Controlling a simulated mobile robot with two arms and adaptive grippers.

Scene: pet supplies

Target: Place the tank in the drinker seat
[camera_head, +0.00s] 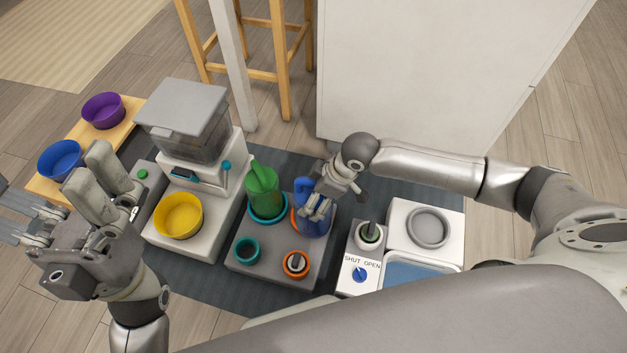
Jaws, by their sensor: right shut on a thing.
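A blue tank (304,190) with a handle stands at the back right of a grey block (272,262), by an orange ring (293,218). My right gripper (317,208) is shut on the blue tank and hides part of it. I cannot tell whether the tank is clear of the ring. A green tank (262,190) stands in a teal ring beside it. The white drinker (398,212) at right has an empty round grey seat (428,229) and a blue tray (415,274). My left gripper (62,205) is open and empty at far left.
An orange cap (296,263) sits on the grey block. A feeder (190,115) with a yellow bowl (179,216) stands left. A white panel (430,70) is behind.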

